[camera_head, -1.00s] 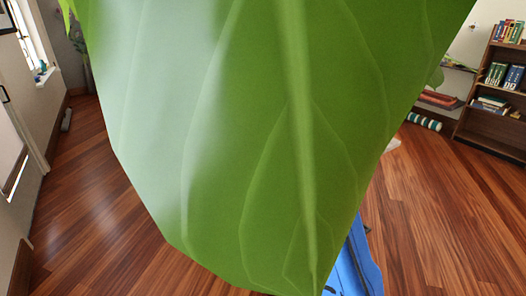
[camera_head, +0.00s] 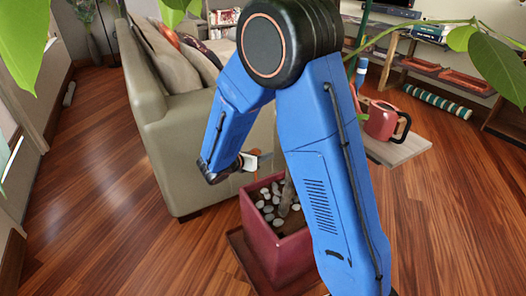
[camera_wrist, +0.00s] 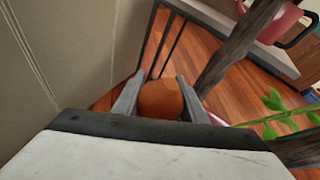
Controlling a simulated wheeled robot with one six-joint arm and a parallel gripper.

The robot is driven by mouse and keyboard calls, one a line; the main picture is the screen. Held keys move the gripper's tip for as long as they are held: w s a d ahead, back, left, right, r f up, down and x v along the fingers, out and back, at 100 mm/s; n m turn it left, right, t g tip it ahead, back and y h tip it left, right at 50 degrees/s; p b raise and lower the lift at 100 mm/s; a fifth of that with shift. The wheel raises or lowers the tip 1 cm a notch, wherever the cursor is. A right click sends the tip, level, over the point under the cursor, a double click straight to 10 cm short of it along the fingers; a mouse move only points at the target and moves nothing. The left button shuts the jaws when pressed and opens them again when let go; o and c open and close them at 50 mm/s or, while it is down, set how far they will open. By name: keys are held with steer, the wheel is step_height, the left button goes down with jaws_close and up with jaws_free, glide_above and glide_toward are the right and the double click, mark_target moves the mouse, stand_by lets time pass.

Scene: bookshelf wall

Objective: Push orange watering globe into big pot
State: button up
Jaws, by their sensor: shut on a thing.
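The big pot (camera_head: 290,258) is a square dark red planter in the head view. It holds soil, pale pebbles and a plant trunk, and my blue arm covers its right part. My gripper (camera_head: 260,161) is beside the trunk, above the pot's back left rim. In the wrist view, my gripper (camera_wrist: 160,82) is shut on the rounded orange watering globe (camera_wrist: 160,99). The globe's lower part is hidden there. The head view is too small to show the globe clearly, and I cannot tell whether it touches the soil.
A beige sofa (camera_head: 180,135) stands close behind and left of the pot. The plant trunk (camera_wrist: 238,52) crosses right of my gripper. A red watering can (camera_head: 381,121) stands on a low table (camera_head: 400,151) at the right. Green leaves (camera_head: 22,40) hang near the camera. Wood floor is clear at left.

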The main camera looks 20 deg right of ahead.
steer(key=shift+f, duration=7.6)
steer(key=shift+r, duration=0.15)
